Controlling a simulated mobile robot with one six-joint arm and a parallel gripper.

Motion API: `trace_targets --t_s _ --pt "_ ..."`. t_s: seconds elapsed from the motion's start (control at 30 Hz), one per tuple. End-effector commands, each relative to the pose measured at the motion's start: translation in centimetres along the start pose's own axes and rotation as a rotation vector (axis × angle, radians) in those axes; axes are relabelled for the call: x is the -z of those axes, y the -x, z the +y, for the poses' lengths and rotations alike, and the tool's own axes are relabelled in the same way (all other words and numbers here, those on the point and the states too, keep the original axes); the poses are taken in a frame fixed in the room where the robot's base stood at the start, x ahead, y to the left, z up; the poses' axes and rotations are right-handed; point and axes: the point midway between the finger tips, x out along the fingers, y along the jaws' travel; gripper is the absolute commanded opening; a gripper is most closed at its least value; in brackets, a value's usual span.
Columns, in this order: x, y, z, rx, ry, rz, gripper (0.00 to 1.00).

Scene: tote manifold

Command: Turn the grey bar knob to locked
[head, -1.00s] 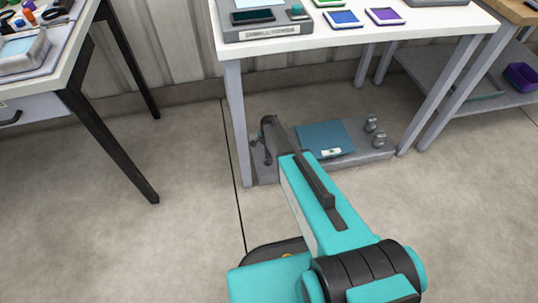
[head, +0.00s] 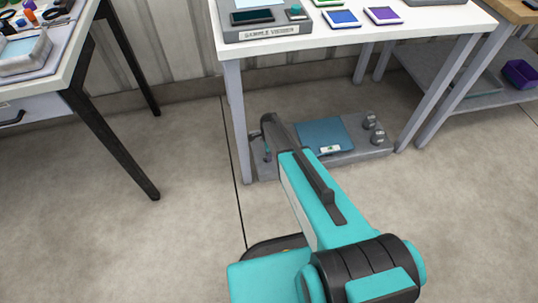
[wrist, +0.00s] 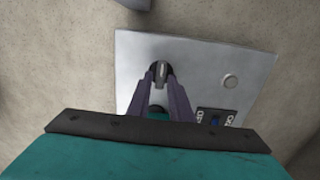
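In the wrist view a grey bar knob (wrist: 161,72) on a dark round base sits on a pale grey metal panel (wrist: 255,62). The bar runs nearly up and down in the picture. My gripper (wrist: 161,80) is open, with one dark finger on each side of the knob's near end. I cannot tell whether the fingers touch it. A black label (wrist: 215,120) with white lettering and a blue part lies lower right, partly cut off by my gripper body. A teal round part (wrist: 158,110) shows between the fingers. The head view does not show the knob clearly.
In the head view, a grey base with a teal plate (head: 322,134) and two round grey parts (head: 373,127) lies under the white table (head: 400,38). Table legs stand close by.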

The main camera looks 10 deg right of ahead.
Motion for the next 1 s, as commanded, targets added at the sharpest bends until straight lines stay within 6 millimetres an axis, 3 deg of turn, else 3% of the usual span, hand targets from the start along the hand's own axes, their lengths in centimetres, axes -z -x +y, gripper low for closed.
trace_targets --t_s 0.57,1.0 --pt "0.0 0.9 0.0 0.001 0.003 0.000 0.30" --pt "0.0 7.2 0.1 0.002 0.002 0.000 0.30"
